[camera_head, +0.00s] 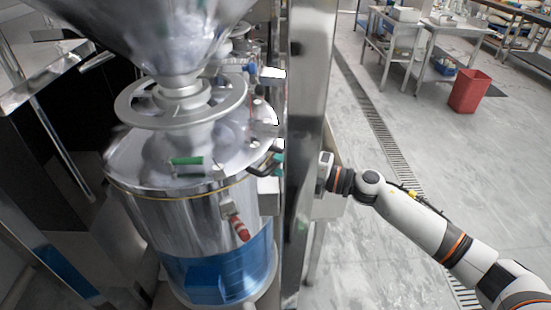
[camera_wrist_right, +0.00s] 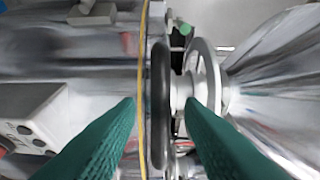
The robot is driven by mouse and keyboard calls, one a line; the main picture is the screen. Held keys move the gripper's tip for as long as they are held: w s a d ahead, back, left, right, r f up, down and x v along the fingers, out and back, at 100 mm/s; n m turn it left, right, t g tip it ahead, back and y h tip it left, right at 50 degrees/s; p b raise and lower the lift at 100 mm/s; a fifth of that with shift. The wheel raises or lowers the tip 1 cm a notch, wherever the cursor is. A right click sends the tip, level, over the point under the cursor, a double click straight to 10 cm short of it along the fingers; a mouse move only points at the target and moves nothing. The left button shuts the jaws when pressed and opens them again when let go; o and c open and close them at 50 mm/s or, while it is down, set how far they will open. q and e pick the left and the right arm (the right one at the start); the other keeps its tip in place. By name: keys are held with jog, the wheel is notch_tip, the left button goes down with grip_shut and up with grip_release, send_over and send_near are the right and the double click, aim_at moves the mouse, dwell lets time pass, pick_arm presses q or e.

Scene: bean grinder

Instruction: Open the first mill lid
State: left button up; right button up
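The mill (camera_head: 190,220) is a steel drum with a blue lower part. Its round lid (camera_head: 135,165) lies flat on top, with a thin yellow seam under its rim. A black handle (camera_head: 262,166) projects at the lid's right side; it also shows in the wrist view (camera_wrist_right: 160,110). My right gripper (camera_head: 277,163) is at this handle, partly hidden by the steel post. In the wrist view its green fingers (camera_wrist_right: 161,105) are apart, with the black handle in the gap between them. I cannot tell whether they touch it. My left gripper is not in view.
A handwheel (camera_head: 128,110) and a steel hopper (camera_head: 165,35) stand above the lid. A steel post (camera_head: 306,110) rises close to the mill's right, in front of my right wrist. A red-tipped fitting (camera_head: 240,229) sticks out from the drum. Open floor lies to the right.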

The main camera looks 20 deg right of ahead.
jog(key=shift+x, duration=1.4)
grip_shut()
